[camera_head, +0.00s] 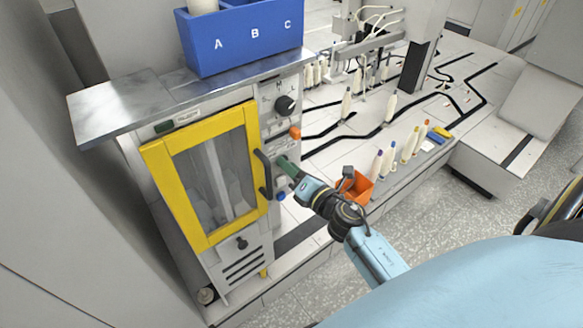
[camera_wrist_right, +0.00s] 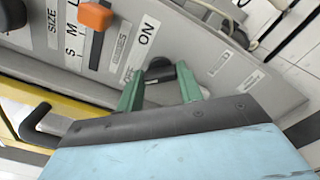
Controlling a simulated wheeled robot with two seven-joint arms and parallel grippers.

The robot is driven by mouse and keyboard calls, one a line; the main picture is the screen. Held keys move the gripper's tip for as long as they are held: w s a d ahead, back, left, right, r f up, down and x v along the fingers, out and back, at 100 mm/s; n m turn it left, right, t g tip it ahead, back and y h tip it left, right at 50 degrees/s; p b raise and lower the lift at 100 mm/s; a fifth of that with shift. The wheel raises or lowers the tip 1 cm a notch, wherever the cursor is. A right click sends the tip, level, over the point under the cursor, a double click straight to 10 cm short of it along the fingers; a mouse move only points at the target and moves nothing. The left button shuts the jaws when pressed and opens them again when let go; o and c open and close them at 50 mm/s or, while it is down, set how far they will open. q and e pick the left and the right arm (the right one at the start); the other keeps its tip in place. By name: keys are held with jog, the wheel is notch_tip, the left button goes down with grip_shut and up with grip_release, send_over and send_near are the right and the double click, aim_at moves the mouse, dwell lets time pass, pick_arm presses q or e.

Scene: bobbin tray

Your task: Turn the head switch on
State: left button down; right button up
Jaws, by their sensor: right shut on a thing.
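The head switch is a small black knob (camera_wrist_right: 158,71) on the grey machine panel, beside the printed word ON in the right wrist view. My right gripper (camera_wrist_right: 158,88) has its two green fingers on either side of this knob and is shut on it. In the head view my right gripper (camera_head: 285,164) reaches the panel just right of the yellow-framed door, and it hides the switch there. The exact angle of the knob is hard to tell. My left gripper is not in view.
An orange slider (camera_wrist_right: 95,16) sits by the SIZE S M L label. The yellow door (camera_head: 250,128) has a black handle (camera_head: 263,174) close left of my gripper. A blue bin (camera_head: 240,38) stands on top. An orange box (camera_head: 362,192) and several bobbins stand to the right.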

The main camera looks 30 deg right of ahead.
pick_arm(q)
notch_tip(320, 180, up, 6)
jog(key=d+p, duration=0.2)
jog(key=p, duration=0.4)
pick_arm(e)
jog(key=shift+f+m, duration=0.1)
jog(key=shift+m, duration=7.7)
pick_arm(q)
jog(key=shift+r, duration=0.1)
pick_arm(e)
jog(key=shift+m, duration=0.3)
jog(key=o, duration=1)
